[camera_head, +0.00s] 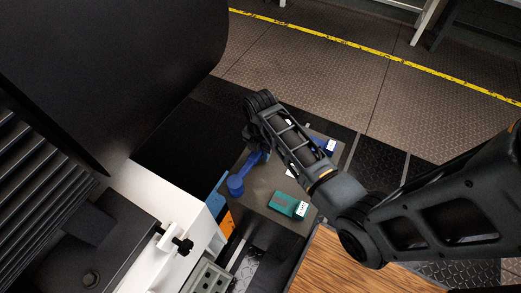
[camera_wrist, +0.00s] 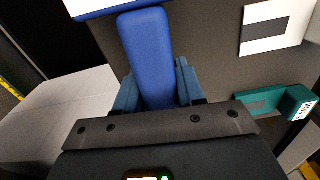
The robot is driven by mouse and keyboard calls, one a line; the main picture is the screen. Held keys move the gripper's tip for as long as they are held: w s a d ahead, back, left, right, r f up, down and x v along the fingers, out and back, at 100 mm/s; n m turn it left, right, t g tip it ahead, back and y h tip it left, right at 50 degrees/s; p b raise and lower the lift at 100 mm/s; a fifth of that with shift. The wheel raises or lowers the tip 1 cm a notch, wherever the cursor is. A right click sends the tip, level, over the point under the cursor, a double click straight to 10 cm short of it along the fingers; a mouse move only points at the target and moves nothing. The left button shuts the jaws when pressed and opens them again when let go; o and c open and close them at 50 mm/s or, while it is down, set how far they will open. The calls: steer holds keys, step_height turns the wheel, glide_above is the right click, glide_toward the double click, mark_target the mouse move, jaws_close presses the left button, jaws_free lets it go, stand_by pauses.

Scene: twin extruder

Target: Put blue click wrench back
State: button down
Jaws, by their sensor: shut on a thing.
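The blue click wrench (camera_head: 236,184) is in my gripper, with its round blue end sticking out to the lower left in the head view. In the wrist view its blue handle (camera_wrist: 147,45) lies between the two fingers. My gripper (camera_wrist: 154,88) is shut on it, above the grey tabletop (camera_head: 262,198); I cannot tell whether the wrench touches the surface. A blue holder with a white label (camera_head: 327,145) stands at the table's far right, partly behind my arm.
A teal holder with a white label (camera_head: 290,204) stands on the table's near side; it also shows in the wrist view (camera_wrist: 268,102). A white machine housing (camera_head: 160,195) and a large dark panel (camera_head: 110,60) are at left. Blue and orange bins (camera_head: 226,222) sit beside the table.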

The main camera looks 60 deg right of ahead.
steer(key=shift+f, duration=0.25)
steer(key=c, duration=0.7)
jaws_free()
steer(key=shift+f, duration=0.1)
steer(key=shift+f+b, duration=0.3)
steer(key=shift+b, duration=0.4)
steer(key=r, duration=0.8)
steer(key=shift+d+r, duration=0.1)
steer(key=shift+d, duration=0.25)
steer(key=shift+s, duration=0.1)
